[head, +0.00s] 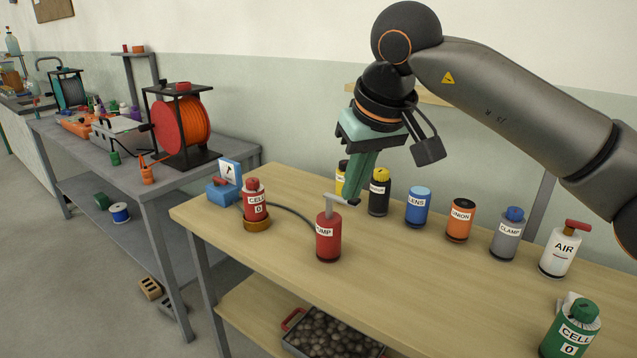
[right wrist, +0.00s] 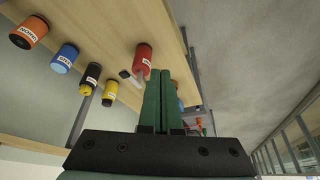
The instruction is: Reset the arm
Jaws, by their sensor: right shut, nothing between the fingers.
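My right gripper (head: 357,197) has green fingers and hangs above the wooden table (head: 285,200), pointing down. Its fingers are shut with nothing between them; they show side by side in the right wrist view (right wrist: 156,75). The fingertips are close behind the handle of the red pump (head: 328,238), which stands upright on the table. I cannot tell whether they touch it. The red pump also shows in the right wrist view (right wrist: 143,56), just left of the fingers. My left gripper is in neither view.
Yellow, black (head: 379,194), blue (head: 418,207), orange (head: 459,220), grey (head: 506,240) and white AIR (head: 560,253) containers line the table's back. A red cell (head: 255,203) stands left, a green cell (head: 570,330) at front right. A tray (head: 328,335) of dark lumps sits below.

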